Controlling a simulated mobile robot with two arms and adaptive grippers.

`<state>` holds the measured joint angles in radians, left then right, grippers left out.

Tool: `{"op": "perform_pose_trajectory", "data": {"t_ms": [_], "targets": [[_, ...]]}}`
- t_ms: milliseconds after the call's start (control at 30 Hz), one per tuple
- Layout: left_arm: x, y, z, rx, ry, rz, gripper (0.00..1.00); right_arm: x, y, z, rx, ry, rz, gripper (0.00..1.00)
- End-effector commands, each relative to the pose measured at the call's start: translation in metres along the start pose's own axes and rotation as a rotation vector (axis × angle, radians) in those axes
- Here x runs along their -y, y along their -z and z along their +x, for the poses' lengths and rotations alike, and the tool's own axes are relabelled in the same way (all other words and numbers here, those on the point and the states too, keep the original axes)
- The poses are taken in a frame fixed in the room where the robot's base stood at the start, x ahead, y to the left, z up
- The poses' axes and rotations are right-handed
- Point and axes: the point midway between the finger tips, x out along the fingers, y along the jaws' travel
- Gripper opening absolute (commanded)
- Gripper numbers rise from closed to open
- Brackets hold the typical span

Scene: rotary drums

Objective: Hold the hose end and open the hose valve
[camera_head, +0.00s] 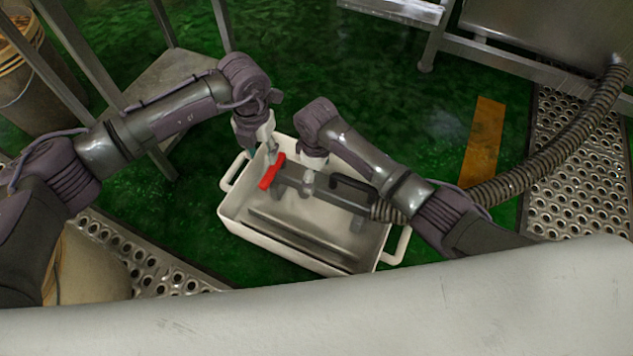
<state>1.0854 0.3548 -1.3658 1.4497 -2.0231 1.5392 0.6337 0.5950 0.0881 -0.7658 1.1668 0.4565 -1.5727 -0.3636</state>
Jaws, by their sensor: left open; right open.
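The ribbed grey hose (545,165) runs from the machine at the upper right, behind my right forearm, to a white bin. Its rigid grey hose end (330,191) lies across the bin, pointing left. The red valve handle (271,172) sits at the left tip of the hose end, tilted. My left gripper (272,153) is open, pointing down just above the red handle; contact cannot be told. My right gripper (309,182) is open, pointing down at the middle of the hose end. Its fingers are small, and whether they straddle the pipe is unclear.
The white bin (228,208) with side handles stands on the green floor. A black curved handle (353,186) shows beside the pipe. Perforated metal plates (575,150) lie at right and lower left. A metal frame and bucket (28,85) stand at left.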

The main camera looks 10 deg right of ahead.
Motion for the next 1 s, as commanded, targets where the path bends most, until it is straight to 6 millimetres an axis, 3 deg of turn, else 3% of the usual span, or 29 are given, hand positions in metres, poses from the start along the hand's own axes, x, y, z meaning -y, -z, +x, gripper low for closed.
{"op": "perform_pose_trajectory", "data": {"t_ms": [100, 333, 767, 1000], "targets": [[0.000, 0.000, 0.000, 0.000, 0.000, 0.000, 0.42, 0.001, 0.000, 0.024, 0.004, 0.003, 0.000, 0.88], [0.000, 0.000, 0.000, 0.000, 0.000, 0.000, 0.42, 0.001, 0.000, 0.053, 0.001, 0.001, 0.001, 0.88], [0.000, 0.000, 0.000, 0.000, 0.000, 0.000, 0.42, 0.000, 0.001, 0.061, -0.002, -0.001, -0.001, 0.88], [0.000, 0.000, 0.000, 0.000, 0.000, 0.000, 0.42, 0.000, 0.000, 0.061, -0.001, -0.001, 0.000, 0.47]]}}
